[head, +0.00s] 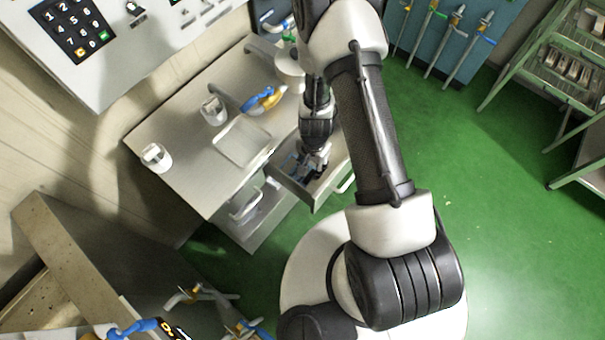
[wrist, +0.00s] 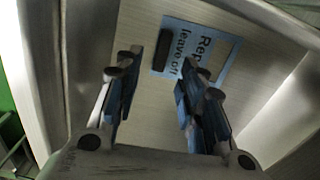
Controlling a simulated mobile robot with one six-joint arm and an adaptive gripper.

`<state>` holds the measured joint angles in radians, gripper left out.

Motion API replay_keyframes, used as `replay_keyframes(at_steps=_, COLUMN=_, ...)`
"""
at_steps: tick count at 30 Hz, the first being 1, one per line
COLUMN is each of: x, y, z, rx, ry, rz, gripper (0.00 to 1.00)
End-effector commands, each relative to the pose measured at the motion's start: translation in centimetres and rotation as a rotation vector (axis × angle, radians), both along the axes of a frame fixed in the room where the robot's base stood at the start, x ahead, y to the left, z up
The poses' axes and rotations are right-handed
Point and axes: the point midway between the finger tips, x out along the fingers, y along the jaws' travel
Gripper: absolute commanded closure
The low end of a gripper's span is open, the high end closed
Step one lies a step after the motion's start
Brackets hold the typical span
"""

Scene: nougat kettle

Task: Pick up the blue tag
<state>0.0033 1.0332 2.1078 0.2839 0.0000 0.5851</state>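The blue tag (wrist: 196,42) lies flat on the floor of the open drawer (wrist: 262,70) in the wrist view. It is pale blue with dark printing, partly readable as "leave off", and a black strip lies across its left part. My gripper (wrist: 160,72) is open, with its two blue-padded fingers apart and nothing seen between them. The fingers point toward the tag, and the right finger covers part of its lower edge. In the head view my gripper (head: 314,168) reaches down into the drawer (head: 307,199). Blue patches there are too small to tell apart.
The drawer walls stand close around my gripper. The grey worktop (head: 180,150) beside it holds a shallow tray (head: 241,142), two white containers and a blue-and-orange object (head: 264,99). Green floor (head: 500,190) is clear to the right.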

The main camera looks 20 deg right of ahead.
Motion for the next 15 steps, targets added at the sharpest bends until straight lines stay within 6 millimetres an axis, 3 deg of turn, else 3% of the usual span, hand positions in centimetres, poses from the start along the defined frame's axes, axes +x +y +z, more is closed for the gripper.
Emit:
replay_keyframes(at_steps=9, x=0.0, y=0.1, z=-4.3, rx=0.000, ry=0.000, rz=-0.001, gripper=0.63)
replay_keyframes(at_steps=15, x=0.0, y=0.1, z=-4.5, rx=0.000, ry=0.000, rz=-0.001, gripper=0.63)
